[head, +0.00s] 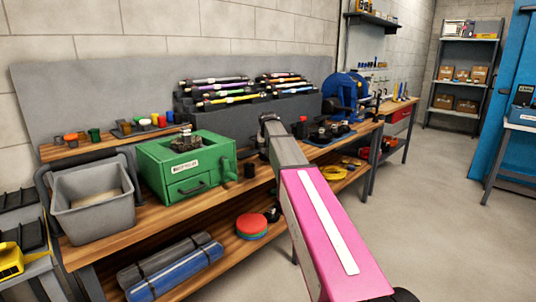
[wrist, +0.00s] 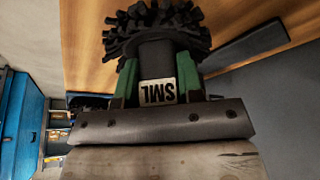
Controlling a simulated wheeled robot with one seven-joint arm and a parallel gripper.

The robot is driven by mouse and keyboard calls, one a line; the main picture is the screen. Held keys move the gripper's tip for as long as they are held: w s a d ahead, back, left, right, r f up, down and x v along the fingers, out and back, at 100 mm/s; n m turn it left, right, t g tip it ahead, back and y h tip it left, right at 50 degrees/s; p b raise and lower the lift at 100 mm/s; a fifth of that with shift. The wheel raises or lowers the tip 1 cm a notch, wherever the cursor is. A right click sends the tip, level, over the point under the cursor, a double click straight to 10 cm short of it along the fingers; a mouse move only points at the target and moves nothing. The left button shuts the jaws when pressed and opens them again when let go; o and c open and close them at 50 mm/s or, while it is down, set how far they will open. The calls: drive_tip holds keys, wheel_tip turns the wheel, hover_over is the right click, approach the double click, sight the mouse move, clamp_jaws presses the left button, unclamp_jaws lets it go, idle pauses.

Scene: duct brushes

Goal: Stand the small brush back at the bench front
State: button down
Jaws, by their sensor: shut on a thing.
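The small brush (wrist: 155,28) has a dark round head of stubby bristles and a dark neck. A pale label reading "SML" (wrist: 157,92) appears upside down in the wrist view. My gripper (wrist: 154,70) is shut on the brush, with a green finger on each side of its neck. The bristles are at the top of the wrist view, against wood. I cannot tell whether they touch it. In the head view my arm reaches across the wooden bench (head: 115,222); the brush and fingers cannot be made out there.
A green drawer box (head: 160,165) and a grey bin (head: 88,205) stand left of my arm. A rack of brushes (head: 245,95) is at the back. A blue machine (head: 345,90) stands to the right. A dark flat bar (wrist: 245,45) lies beside the bristles. Open floor is right.

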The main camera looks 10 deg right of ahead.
drive_tip(key=shift+f, duration=0.95)
drive_tip(key=c, duration=0.8)
unclamp_jaws()
drive_tip(key=shift+f, duration=0.1)
drive_tip(key=v, duration=1.2)
